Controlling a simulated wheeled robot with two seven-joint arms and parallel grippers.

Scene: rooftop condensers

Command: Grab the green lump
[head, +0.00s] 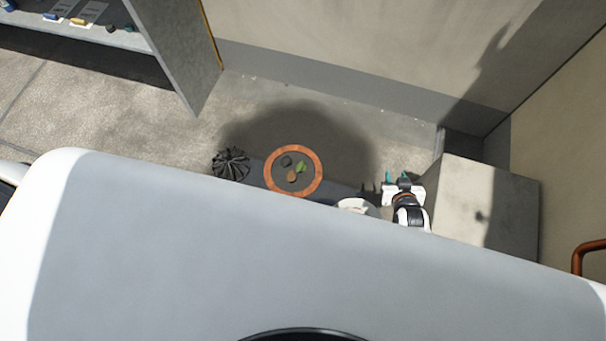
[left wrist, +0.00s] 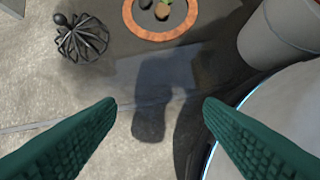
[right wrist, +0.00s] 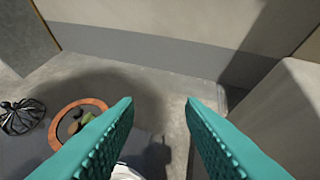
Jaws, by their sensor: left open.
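The green lump (head: 301,167) lies inside a round orange-rimmed tray (head: 318,180), beside a dark grey lump (head: 286,161) and a brown lump (head: 292,177). In the right wrist view the green lump (right wrist: 87,118) is partly hidden by the left-hand finger. The left wrist view cuts the tray (left wrist: 131,22) off at its top edge. My right gripper (head: 403,176) is to the right of the tray, open and empty. Its fingers (right wrist: 160,102) are spread in its wrist view. My left gripper (left wrist: 160,108) is open and empty, with the tray beyond its fingertips; the head view does not show it.
A black wire-like round object (head: 231,163) sits left of the tray. A pale block (head: 485,210) stands right of my right gripper. A wall (head: 370,50) runs behind. A shelf (head: 85,30) with small items is at the upper left. A white-rimmed pot (head: 355,206) is partly hidden.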

